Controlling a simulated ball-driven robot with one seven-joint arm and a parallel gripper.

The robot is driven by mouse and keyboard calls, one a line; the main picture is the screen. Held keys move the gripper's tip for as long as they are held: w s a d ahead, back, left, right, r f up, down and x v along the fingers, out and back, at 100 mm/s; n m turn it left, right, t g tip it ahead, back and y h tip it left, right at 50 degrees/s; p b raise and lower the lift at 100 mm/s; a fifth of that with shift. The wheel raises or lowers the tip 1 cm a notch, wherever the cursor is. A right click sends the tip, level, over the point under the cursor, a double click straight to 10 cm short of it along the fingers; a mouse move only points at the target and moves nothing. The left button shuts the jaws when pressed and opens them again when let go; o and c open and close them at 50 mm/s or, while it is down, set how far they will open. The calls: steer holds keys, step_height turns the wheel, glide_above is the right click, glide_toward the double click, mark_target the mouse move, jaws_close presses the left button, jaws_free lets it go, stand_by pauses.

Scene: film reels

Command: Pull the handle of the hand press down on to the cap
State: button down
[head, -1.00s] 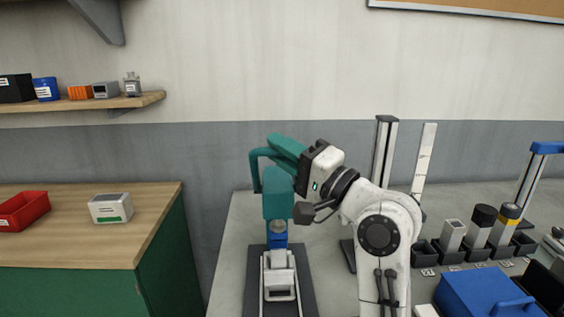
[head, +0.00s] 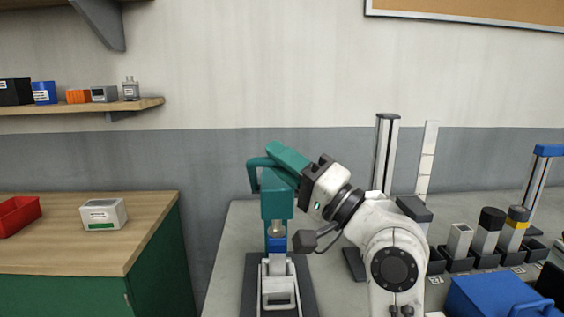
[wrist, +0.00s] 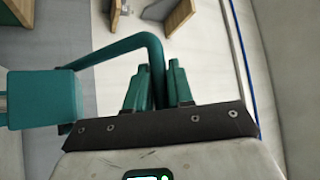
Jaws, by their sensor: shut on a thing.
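The hand press (head: 277,205) has a teal head above a silver ram (head: 276,229). A blue cap (head: 277,244) is directly below the ram; I cannot tell whether they touch. The press handle (head: 254,177) is a bent teal bar at the head's left and top; it also shows in the wrist view (wrist: 115,50), curving from the teal head to my fingers. My gripper (head: 277,157) has teal fingers, seen in the wrist view (wrist: 157,83), and is shut on the handle above the head. The fingers partly hide the gripped end.
A silver fixture (head: 280,288) stands on a dark base below the cap. To the right are two upright posts, several square holders and a blue box (head: 492,297). A wooden-topped green cabinet (head: 150,215) stands at the left, with a gap before the press table.

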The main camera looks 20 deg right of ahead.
steer(key=c, duration=1.1)
jaws_free()
steer(key=b+v, duration=0.1)
steer(key=v, duration=1)
steer(key=shift+w, duration=0.1)
